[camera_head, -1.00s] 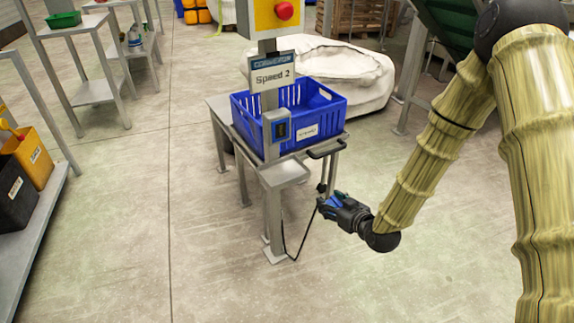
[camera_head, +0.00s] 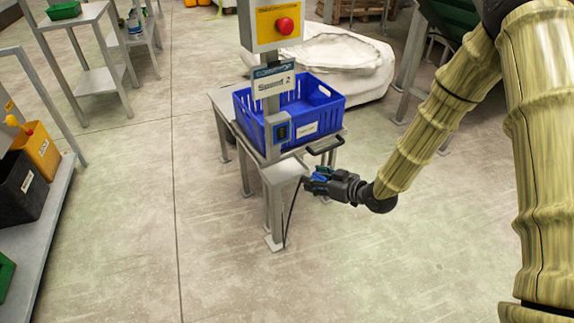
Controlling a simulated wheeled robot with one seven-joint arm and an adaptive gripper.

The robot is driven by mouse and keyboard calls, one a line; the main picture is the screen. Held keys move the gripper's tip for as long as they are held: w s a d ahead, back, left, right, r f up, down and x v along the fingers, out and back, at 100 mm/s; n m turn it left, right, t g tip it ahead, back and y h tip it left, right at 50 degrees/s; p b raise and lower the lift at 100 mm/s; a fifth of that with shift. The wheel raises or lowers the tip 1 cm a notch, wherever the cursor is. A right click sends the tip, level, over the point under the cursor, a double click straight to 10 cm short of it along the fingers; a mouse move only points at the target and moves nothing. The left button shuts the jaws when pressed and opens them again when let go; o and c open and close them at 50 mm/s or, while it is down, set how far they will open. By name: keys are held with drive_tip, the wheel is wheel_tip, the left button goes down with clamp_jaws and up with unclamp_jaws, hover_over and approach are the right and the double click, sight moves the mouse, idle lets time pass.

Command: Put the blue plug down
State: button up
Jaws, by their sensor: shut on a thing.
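My gripper (camera_head: 313,183) is shut on the blue plug (camera_head: 320,177), which shows as a small patch of blue between the dark fingers. A black cable (camera_head: 291,212) hangs from the gripper end and curves down towards the foot of the post. The gripper is just right of the small grey shelf (camera_head: 284,170) on the post, at about its height in the picture. I cannot tell whether it is above the shelf or in front of it. The fingers hide part of the plug.
The grey post carries a yellow panel with a red button (camera_head: 284,26) and a "Speed 2" sign (camera_head: 274,85). A blue crate (camera_head: 328,110) sits on a grey stand behind it. A white sack (camera_head: 355,65) lies at the back. The floor in front is clear.

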drive_tip(key=w+a, duration=0.6)
drive_tip(key=w+a+f, duration=0.1)
drive_tip(key=w+a, duration=0.2)
drive_tip(key=shift+b, duration=0.3)
drive_tip(key=shift+f, duration=0.25)
drive_tip(key=shift+s+f, duration=0.1)
drive_tip(key=shift+f, duration=0.3)
drive_tip(key=shift+f, duration=0.2)
drive_tip(key=o, duration=1.1)
